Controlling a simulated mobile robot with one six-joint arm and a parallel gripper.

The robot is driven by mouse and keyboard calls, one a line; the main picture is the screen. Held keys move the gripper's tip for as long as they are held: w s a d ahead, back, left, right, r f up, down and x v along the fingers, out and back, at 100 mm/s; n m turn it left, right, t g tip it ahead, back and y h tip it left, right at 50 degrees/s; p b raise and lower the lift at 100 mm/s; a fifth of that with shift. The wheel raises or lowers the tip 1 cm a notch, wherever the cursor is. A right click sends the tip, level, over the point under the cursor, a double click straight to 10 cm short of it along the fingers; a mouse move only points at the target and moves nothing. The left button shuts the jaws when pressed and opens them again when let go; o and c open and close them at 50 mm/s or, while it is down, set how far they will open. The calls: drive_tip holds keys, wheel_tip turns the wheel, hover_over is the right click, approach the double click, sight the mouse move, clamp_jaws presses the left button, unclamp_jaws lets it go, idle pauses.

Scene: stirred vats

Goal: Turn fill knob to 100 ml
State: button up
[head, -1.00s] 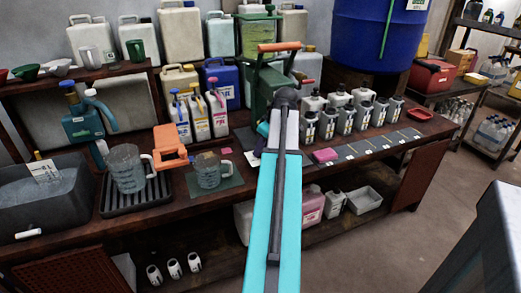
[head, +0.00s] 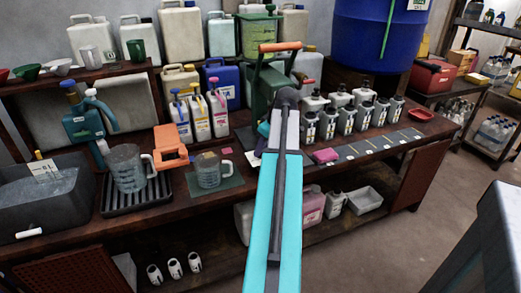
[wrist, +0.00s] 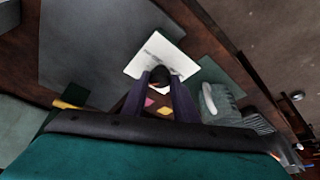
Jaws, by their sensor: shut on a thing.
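My gripper (wrist: 160,82) shows in the wrist view with its two dark fingers shut on a small black round knob (wrist: 160,72). The knob's markings cannot be read. In the head view my arm hides the gripper and the knob. The green filling machine (head: 257,88) stands behind my arm, with a green translucent tank (head: 257,35) on top and an orange-handled lever (head: 280,46). A white card (wrist: 155,54) lies just beyond the fingers in the wrist view. A glass jug (head: 213,173) stands on a green mat left of my arm.
Several grey-and-white bottles (head: 345,118) stand right of my arm. A pink sponge (head: 325,155) lies in front of them. Left are an orange device (head: 170,148), a larger jug (head: 126,168) on a black rack, and a water basin (head: 45,205).

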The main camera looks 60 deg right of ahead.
idle(0.3)
drive_tip(key=o, duration=1.1)
drive_tip(key=shift+c, duration=0.2)
drive_tip(key=v, duration=1.3)
drive_tip(key=shift+r, duration=0.4)
drive_tip(key=shift+s, duration=0.1)
